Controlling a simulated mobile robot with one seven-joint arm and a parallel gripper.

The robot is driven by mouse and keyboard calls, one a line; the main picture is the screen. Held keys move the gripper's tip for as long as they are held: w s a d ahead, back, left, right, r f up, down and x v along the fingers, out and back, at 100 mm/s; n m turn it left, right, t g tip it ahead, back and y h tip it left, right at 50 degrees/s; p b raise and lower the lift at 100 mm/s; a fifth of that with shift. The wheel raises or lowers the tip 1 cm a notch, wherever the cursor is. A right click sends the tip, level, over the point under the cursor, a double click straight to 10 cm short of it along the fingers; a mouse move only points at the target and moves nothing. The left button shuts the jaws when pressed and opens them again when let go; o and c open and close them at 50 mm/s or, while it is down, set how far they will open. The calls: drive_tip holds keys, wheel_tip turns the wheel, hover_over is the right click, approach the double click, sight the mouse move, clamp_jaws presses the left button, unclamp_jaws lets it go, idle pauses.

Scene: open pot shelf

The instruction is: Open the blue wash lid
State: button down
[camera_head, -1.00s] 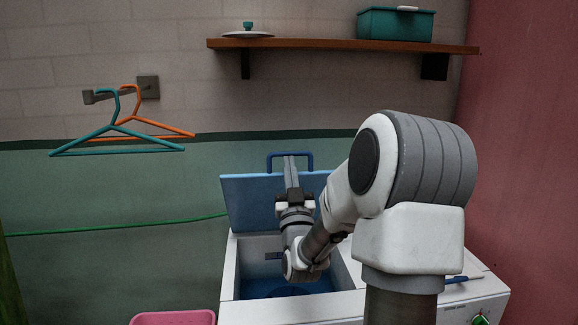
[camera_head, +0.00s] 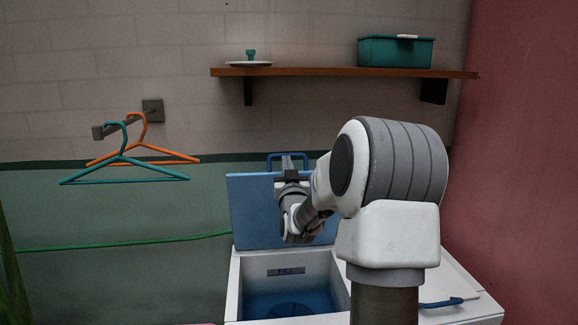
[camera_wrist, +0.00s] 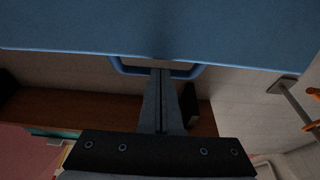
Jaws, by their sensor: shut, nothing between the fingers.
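The blue wash lid (camera_head: 252,212) stands raised, close to upright, at the back of the white washing machine (camera_head: 236,292). Its blue handle (camera_head: 270,163) is at the lid's top edge and also shows in the wrist view (camera_wrist: 128,70). My gripper (camera_head: 288,160) is at the top of the lid, by the handle. In the wrist view the shut fingers (camera_wrist: 160,75) reach to the handle bar and overlap it; I cannot tell if they touch it. The open tub (camera_head: 290,304) shows blue inside below. My arm hides the lid's right part.
A wooden shelf (camera_head: 320,72) with a teal box (camera_head: 395,51) and a white lid with a teal knob (camera_head: 249,62) is above. Teal (camera_head: 125,180) and orange (camera_head: 165,153) hangers hang at left. A blue-handled tool (camera_head: 442,303) lies on the machine's right part.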

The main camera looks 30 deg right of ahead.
drive_tip(key=shift+w+d+r+g+p, duration=0.25)
drive_tip(key=shift+w+d+p, duration=0.1)
drive_tip(key=shift+w, duration=0.35)
drive_tip(key=shift+w+d+r+g+p, duration=0.15)
drive_tip(key=shift+w+d+g+p, duration=0.15)
drive_tip(key=shift+w, duration=0.35)
drive_tip(key=shift+f, duration=0.1)
